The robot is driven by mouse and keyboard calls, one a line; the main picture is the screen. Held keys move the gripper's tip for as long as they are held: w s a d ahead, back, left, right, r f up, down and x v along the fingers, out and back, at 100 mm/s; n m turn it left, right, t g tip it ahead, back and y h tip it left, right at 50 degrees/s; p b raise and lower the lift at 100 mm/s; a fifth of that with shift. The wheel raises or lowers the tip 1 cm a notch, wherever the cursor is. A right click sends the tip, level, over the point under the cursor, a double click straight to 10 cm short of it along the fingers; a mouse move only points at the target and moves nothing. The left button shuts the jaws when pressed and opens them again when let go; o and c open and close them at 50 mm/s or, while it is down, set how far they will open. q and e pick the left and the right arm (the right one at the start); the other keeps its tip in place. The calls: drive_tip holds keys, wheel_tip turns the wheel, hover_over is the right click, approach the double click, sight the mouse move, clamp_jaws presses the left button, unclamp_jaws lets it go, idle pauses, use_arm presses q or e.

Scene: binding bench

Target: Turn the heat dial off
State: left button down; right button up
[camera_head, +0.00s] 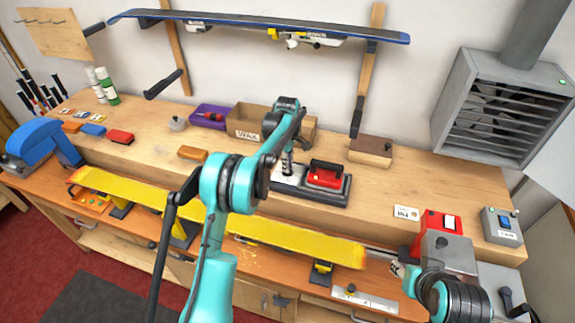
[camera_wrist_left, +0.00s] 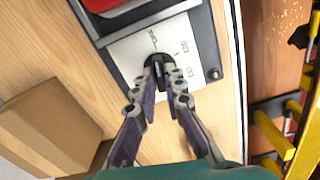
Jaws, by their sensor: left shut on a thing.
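The heat dial (camera_wrist_left: 158,68) is a small dark knob on a white plate (camera_wrist_left: 129,54) with printed marks around it, too small to read. My left gripper (camera_wrist_left: 160,79) is shut on the dial, with one finger on each side of it. In the head view my left gripper (camera_head: 287,166) reaches down to the white plate (camera_head: 287,181) at the left of the red iron (camera_head: 325,175); the dial is hidden there. The dial's exact setting cannot be told. My right gripper (camera_head: 397,268) is at the lower right, beside the yellow ski's end; its jaw state is unclear.
The yellow ski (camera_head: 310,243) lies along the front of the bench. A cardboard box (camera_head: 250,122) and a brown block (camera_head: 371,151) stand near the left arm. A red-and-grey machine (camera_head: 443,235) and a switch box (camera_head: 503,225) stand at the right.

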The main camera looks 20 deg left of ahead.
use_arm(q)
drive_tip(key=c, duration=1.6)
unclamp_jaws()
drive_tip(key=shift+r, duration=0.15)
wheel_tip(320, 180, up, 12)
